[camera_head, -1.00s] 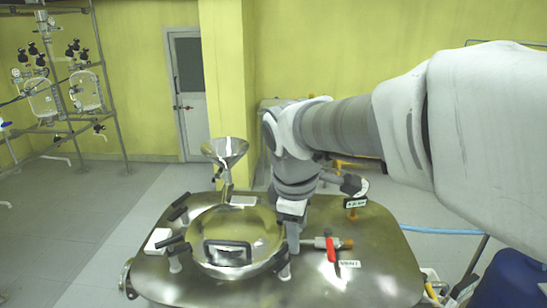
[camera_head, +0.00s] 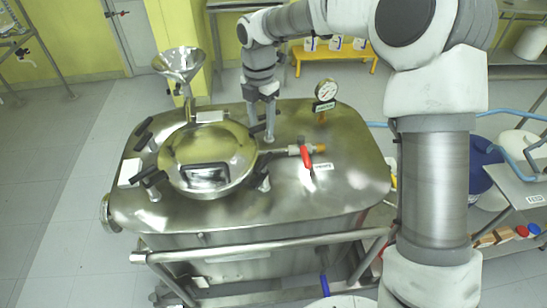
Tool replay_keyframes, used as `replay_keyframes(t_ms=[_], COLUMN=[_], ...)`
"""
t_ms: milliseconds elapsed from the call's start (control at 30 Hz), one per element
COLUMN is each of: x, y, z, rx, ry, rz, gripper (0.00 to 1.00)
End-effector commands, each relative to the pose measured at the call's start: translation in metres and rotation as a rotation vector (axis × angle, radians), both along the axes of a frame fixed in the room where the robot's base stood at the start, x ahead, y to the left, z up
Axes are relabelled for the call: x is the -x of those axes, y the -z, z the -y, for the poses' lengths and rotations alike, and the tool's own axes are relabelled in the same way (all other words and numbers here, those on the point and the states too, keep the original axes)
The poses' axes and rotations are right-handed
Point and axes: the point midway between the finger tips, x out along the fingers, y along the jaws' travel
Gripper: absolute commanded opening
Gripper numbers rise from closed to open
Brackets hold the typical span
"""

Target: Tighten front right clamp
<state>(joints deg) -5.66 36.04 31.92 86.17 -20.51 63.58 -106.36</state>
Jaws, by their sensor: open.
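The steel vessel (camera_head: 330,200) has a round polished lid (camera_head: 230,150) with a dark handle (camera_head: 206,177) on it. The front right clamp (camera_head: 264,180), with a black handle, sits at the lid's right front edge. Two clamps show at the left, the back left clamp (camera_head: 145,130) and the front left clamp (camera_head: 150,182). My gripper (camera_head: 262,132) points down at the lid's back right edge, behind the front right clamp and apart from it. Its two fingers are open. Whether they surround a clamp there is too small to tell.
A red-handled valve (camera_head: 305,157) sticks out right of the lid. A pressure gauge (camera_head: 324,90) and a metal funnel (camera_head: 178,65) stand up from the vessel top. A rail (camera_head: 260,250) runs along the front. A cart (camera_head: 520,180) stands at the right.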

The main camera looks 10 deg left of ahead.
Motion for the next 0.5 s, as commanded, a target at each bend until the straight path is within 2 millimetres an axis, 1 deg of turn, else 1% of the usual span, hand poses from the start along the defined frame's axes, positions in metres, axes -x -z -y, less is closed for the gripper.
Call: replay_keyframes(t_ms=[167,233,367,500], x=[-0.001,0.0,0.0,0.0], y=[0.013,0.023,0.049,0.08], z=[-0.002,-0.002,-0.002,-0.001], rx=[-0.002,0.0,0.0,0.0], ry=[-0.018,-0.018,-0.016,-0.016], rz=[-0.005,-0.006,-0.008,-0.007], gripper=[0.56,0.56,0.56,0.56])
